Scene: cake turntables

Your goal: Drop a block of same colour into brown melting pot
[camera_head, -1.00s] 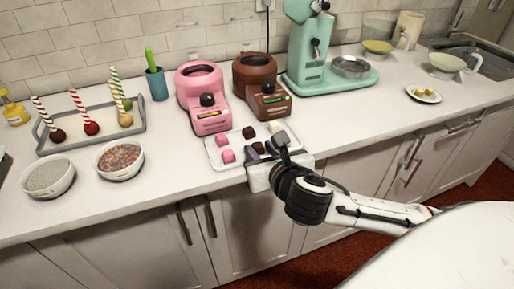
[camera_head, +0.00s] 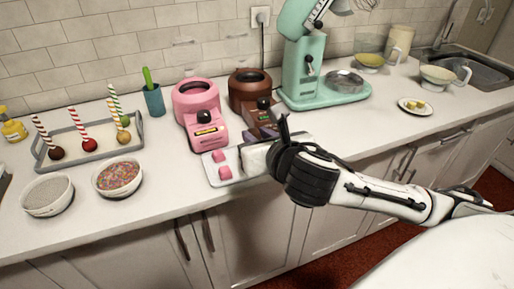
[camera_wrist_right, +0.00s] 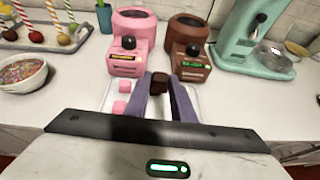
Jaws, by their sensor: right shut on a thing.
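The brown melting pot (camera_head: 249,84) stands at the back of the counter, and it also shows in the right wrist view (camera_wrist_right: 187,33). My right gripper (camera_head: 268,130) is in front of it, above the tray. In the wrist view, its purple-grey fingers (camera_wrist_right: 160,88) are shut on a dark brown block (camera_wrist_right: 159,79). The held block is hidden in the head view. Two pink blocks (camera_head: 221,164) lie on the white tray (camera_head: 216,182); my gripper hides the tray's right part. My left gripper is not in view.
A pink melting pot (camera_head: 200,112) stands left of the brown one. A mint stand mixer (camera_head: 304,72) stands to its right. Sprinkle bowls (camera_head: 118,177) and a cake-pop tray (camera_head: 88,143) occupy the left. The counter right of my gripper is mostly clear.

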